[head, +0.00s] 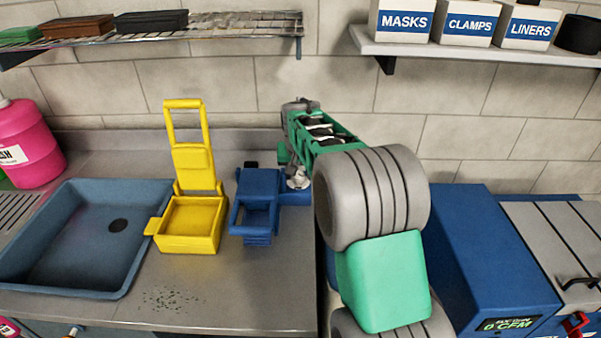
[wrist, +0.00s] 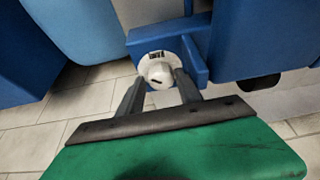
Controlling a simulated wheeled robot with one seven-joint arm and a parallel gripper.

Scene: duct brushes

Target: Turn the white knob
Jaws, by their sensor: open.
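The white knob (wrist: 160,74) is on a blue block (wrist: 195,58) in the wrist view. It is rounded, with a dark slot mark on its face and a white round base behind it. My gripper (wrist: 158,80) is open, with one dark finger on each side of the knob. I cannot tell whether the fingers touch it. In the head view the white knob (head: 298,178) shows small beside the blue device, partly hidden by my green and grey arm. My fingers are too hidden there to make out.
A yellow wringer-like container (head: 190,228) and a blue container (head: 257,200) stand on the grey counter left of my arm. A blue sink basin (head: 70,240) is farther left. A large blue machine (head: 485,255) stands at the right. Shelves hang on the tiled wall above.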

